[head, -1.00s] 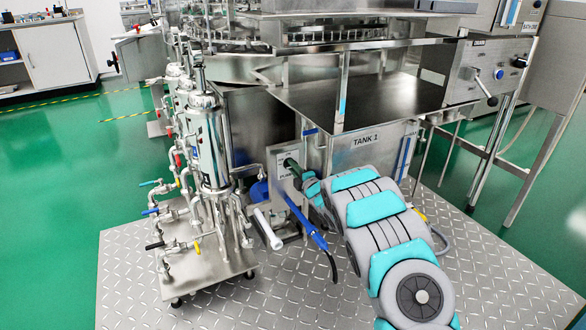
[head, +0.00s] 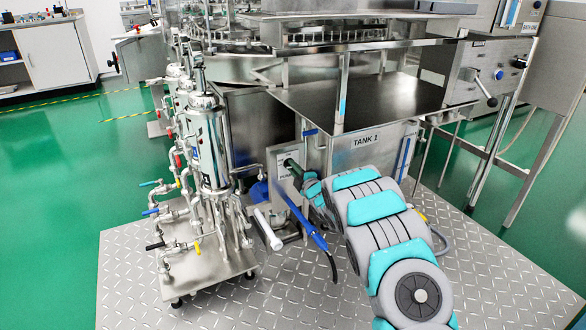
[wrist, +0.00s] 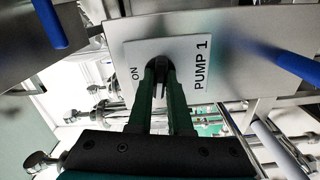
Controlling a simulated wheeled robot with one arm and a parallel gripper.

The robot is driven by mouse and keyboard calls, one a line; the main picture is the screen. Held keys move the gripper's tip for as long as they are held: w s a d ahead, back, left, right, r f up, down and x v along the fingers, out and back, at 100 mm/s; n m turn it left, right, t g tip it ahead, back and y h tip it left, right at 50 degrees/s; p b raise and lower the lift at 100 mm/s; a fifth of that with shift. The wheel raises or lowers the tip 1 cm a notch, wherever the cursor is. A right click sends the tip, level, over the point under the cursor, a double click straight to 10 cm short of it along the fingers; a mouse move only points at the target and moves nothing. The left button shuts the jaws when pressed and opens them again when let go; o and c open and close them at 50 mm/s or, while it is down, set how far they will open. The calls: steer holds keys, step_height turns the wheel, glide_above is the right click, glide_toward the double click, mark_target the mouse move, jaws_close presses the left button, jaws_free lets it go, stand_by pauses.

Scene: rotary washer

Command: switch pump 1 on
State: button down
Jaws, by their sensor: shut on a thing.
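The pump 1 switch is a small dark knob (wrist: 159,66) on a pale label plate (wrist: 190,76) marked "ON" and "PUMP 1" in the wrist view. The plate sits on a steel panel, which the head view shows left of the box marked TANK 1 (head: 367,140). My gripper (wrist: 158,84) has its two dark green fingers shut on the knob. The fingers hide most of the knob, so its exact pointing direction is hard to tell. In the head view my gripper (head: 291,166) reaches the panel from the right.
A blue-handled hose wand (head: 305,222) hangs just in front of the panel, close to my wrist. A steel filter stand (head: 212,140) with valves and pipes is to the left. The tread-plate floor (head: 265,300) in front is clear.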

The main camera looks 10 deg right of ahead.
steer(key=shift+m+p, duration=3.3)
steer(key=shift+m, duration=4.5)
steer(key=shift+f, duration=0.1)
steer(key=c, duration=0.8)
jaws_free()
steer(key=shift+c, duration=0.2)
steer(key=v, duration=0.7)
steer(key=shift+s+d+b, duration=0.15)
steer(key=shift+s+b, duration=0.2)
